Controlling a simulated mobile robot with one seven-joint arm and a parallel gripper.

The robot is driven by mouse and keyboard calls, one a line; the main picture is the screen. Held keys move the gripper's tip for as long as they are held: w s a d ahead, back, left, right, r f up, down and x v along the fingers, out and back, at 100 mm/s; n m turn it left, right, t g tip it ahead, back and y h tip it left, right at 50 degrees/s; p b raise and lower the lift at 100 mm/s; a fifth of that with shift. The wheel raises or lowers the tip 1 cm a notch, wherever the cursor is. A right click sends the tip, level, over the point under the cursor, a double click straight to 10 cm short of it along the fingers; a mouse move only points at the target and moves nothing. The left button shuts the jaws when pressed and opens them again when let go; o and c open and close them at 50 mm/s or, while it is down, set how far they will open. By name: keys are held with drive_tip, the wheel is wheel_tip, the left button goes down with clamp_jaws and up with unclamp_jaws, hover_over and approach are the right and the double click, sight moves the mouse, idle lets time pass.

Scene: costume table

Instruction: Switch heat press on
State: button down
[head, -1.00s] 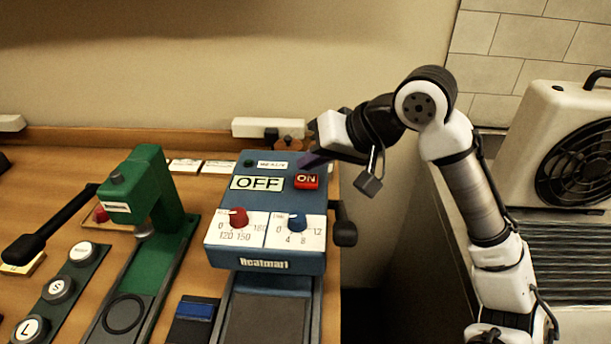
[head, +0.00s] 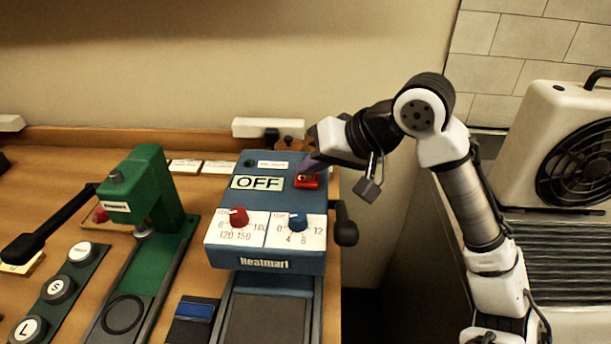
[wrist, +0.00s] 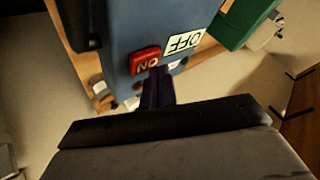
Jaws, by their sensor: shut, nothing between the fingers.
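The blue heat press (head: 281,197) stands on the wooden table, with a white OFF label (head: 257,183) on its top face. Right of the label is the red ON switch (head: 307,184), partly covered by my gripper in the head view. My gripper (head: 302,170) is shut and empty, its purple fingertips right at the switch's upper edge. In the wrist view the red ON switch (wrist: 145,60) lies just beyond the fingertips (wrist: 157,78). I cannot tell whether they touch it.
A red knob (head: 239,217) and a blue knob (head: 298,222) sit on the press's front face. A black handle (head: 345,225) sticks out at its right. A green press (head: 150,210) stands left. A fan heater (head: 570,145) is at the right.

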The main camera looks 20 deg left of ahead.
sight(317, 179)
drive_tip(key=shift+s+a+f+b, duration=0.15)
drive_tip(key=shift+f+b, duration=0.2)
drive_tip(key=shift+f, duration=0.3)
idle(0.4)
drive_tip(key=shift+r, duration=0.1)
drive_tip(key=shift+w+d+r+p, duration=0.5)
drive_tip(key=shift+r+p, duration=0.2)
drive_tip(key=shift+p, duration=0.25)
drive_tip(key=shift+a+r, duration=0.1)
wheel_tip(317, 179, up, 6)
drive_tip(key=p, duration=0.6)
drive_tip(key=shift+r, duration=0.1)
